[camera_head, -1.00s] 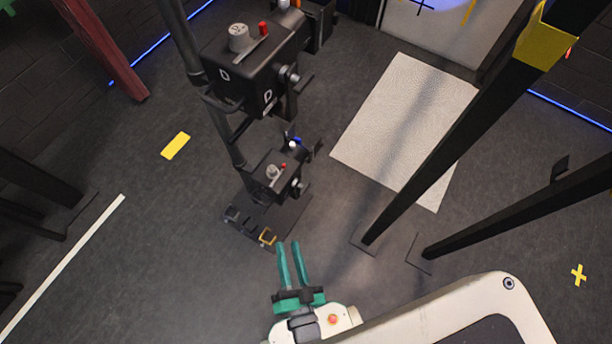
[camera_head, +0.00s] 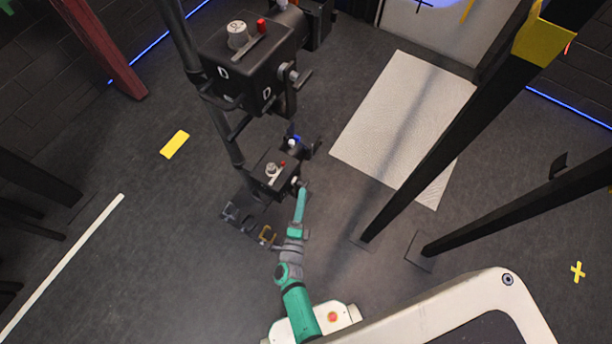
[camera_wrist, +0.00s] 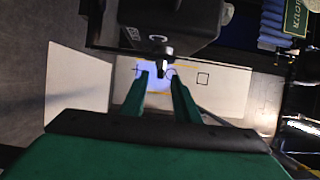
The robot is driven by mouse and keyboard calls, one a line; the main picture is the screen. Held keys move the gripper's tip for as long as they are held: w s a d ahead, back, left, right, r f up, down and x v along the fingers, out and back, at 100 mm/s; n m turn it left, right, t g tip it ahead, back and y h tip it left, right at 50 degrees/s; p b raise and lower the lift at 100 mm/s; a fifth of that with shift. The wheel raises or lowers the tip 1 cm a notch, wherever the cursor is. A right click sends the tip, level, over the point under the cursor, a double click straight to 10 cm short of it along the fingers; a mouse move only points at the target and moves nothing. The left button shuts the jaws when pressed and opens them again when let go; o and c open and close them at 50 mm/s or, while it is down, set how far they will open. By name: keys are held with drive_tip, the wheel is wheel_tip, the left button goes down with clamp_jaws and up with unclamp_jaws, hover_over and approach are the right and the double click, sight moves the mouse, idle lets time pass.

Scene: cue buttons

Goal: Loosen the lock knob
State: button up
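In the head view, a small black box (camera_head: 262,176) sits low on a dark post, with a grey knob and a red part on its top. A side knob on its right face is mostly hidden by my gripper (camera_head: 302,195), which is at that face. In the wrist view, the dark underside of a box (camera_wrist: 170,25) fills the top. A small dark knob (camera_wrist: 162,72) hangs from its edge, just ahead of the two teal fingertips of my gripper (camera_wrist: 158,80). The fingers are apart with a gap between them. I cannot tell whether they touch the knob.
A larger black box (camera_head: 240,70) with a side crank (camera_head: 290,76) stands above on the post. Dark slanted beams (camera_head: 455,135) rise at the right. A pale mat (camera_head: 405,125) lies on the floor. The floor at the left is mostly clear.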

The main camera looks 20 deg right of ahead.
drive_tip(key=x, duration=0.9)
clamp_jaws()
